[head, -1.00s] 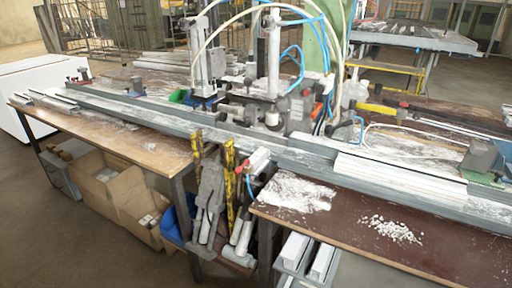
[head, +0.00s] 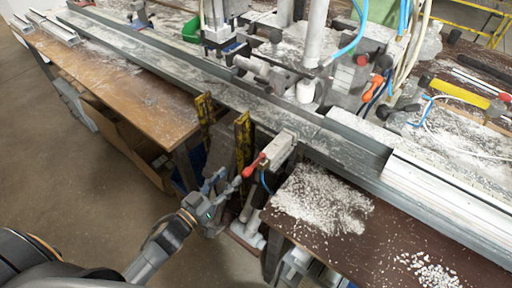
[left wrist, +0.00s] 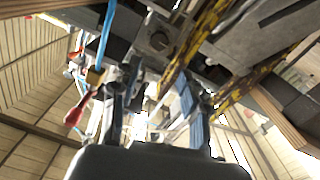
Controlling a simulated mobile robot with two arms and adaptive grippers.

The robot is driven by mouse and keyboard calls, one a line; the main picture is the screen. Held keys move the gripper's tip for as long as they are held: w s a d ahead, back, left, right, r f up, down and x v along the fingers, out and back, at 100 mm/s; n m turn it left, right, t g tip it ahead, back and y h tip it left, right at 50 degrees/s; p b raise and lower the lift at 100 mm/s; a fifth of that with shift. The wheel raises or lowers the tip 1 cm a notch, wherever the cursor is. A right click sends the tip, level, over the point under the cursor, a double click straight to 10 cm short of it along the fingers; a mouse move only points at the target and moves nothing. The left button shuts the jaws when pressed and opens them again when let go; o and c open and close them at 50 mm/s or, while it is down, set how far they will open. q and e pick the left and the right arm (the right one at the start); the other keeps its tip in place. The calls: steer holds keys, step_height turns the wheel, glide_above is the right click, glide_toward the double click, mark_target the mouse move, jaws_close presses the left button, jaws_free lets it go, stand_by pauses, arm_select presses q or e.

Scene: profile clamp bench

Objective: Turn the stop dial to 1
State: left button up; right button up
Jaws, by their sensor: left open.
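I cannot tell for certain which part is the stop dial; no numbers are readable. My left gripper (head: 226,182) is open and empty, below the bench's front edge near the red lever handle (head: 254,164). The handle is on a white block (head: 281,148) with a blue hose. In the left wrist view my open fingers (left wrist: 157,92) point up at the underside of the bench. A red handle (left wrist: 76,114) hangs left of them, and a round grey part (left wrist: 158,40) shows beyond them. My right gripper is not in view.
Yellow-and-black striped posts (head: 243,145) stand close to my left gripper. A long grey rail (head: 345,160) crosses the bench, with clamps and hoses behind it. White chips (head: 320,200) lie on the brown right-hand bench top. The floor (head: 65,165) at left is clear.

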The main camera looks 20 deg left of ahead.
mark_target(259, 147)
arm_select(q)
steer(key=p+x, duration=0.1)
steer(key=x, duration=1.2)
steer(key=shift+w+d, duration=0.1)
steer(key=shift+w, duration=0.3)
steer(key=c, duration=0.9)
